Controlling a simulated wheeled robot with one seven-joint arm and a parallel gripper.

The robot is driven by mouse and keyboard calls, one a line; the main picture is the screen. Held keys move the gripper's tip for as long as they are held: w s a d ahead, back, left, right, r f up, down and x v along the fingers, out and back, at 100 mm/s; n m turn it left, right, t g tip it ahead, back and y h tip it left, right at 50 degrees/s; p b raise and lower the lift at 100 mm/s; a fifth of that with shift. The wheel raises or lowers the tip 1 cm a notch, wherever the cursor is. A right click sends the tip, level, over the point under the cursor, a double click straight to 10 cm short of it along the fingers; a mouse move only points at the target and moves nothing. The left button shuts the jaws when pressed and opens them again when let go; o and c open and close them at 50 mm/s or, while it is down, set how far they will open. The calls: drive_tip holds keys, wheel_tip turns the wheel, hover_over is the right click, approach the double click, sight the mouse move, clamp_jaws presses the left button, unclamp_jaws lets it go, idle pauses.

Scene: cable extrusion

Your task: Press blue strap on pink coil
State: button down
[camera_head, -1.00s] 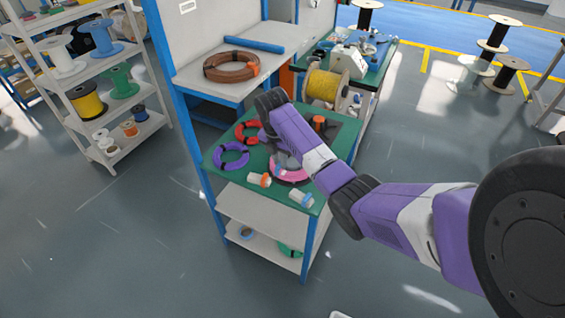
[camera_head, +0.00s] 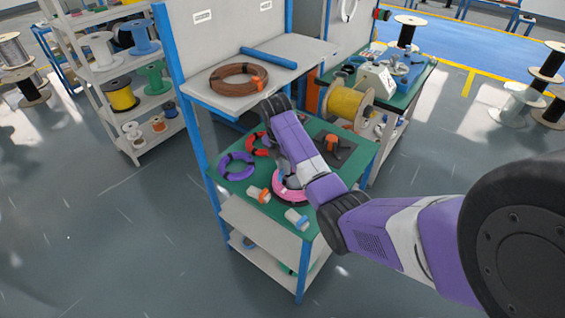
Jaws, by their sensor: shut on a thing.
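The pink coil (camera_head: 289,188) lies on the green tabletop of the bench, partly covered by my purple forearm. My wrist is bent above the bench, beside the red coil. My gripper's fingers are hidden behind my own arm, so I cannot see what is between them or whether they touch the pink coil. I cannot make out a blue strap on the coil's visible part. A small white piece with a blue end (camera_head: 297,219) lies near the front right edge of the tabletop.
A purple coil (camera_head: 237,166) and red coil (camera_head: 256,144) lie left of the pink one. A white and orange piece (camera_head: 259,194) lies in front. A brown coil (camera_head: 238,79) and blue rod (camera_head: 268,58) are on the upper shelf. A yellow spool (camera_head: 349,105) stands behind.

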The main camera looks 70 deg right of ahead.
drive_tip(key=b, duration=0.1)
hover_over(284, 188)
wheel_tip(284, 188, down, 5)
drive_tip(key=shift+a+r, duration=0.1)
drive_tip(key=shift+f+b, duration=0.5)
drive_tip(key=shift+f, duration=0.15)
drive_tip(key=shift+f, duration=0.1)
drive_tip(key=shift+f+b, duration=0.9)
drive_tip(key=shift+f, duration=0.5)
drive_tip(key=shift+f, duration=0.15)
drive_tip(key=shift+f, duration=0.5)
idle(1.4)
drive_tip(key=c, duration=1.3)
unclamp_jaws()
